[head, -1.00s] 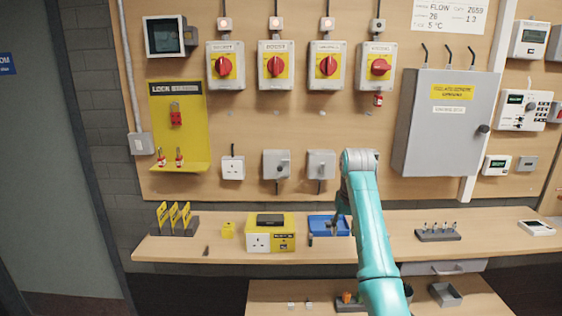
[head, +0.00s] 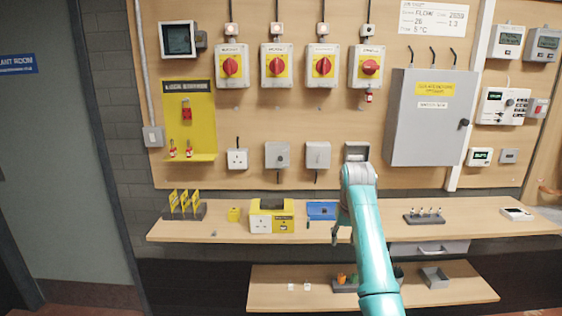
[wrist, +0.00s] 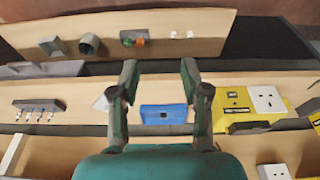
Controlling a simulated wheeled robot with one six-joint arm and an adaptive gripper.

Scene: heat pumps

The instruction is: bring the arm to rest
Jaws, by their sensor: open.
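My gripper (wrist: 159,75) is open and empty in the wrist view, with its two dark fingers spread apart. In the head view my teal arm rises from the bottom edge and bends over at the top. A dark fingertip (head: 336,236) hangs at the left of the arm by the bench's front edge; the rest of the gripper is hidden behind the arm. A blue tray (head: 321,210) lies on the bench behind it. The tray also shows between and below the fingers in the wrist view (wrist: 163,114).
The bench (head: 475,218) carries a yellow-and-white socket box (head: 271,222), yellow signs (head: 183,204) and a small tool rack (head: 425,216). A lower shelf (head: 430,295) juts out below. A grey cabinet (head: 432,125) and red rotary switches (head: 323,66) are on the board behind.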

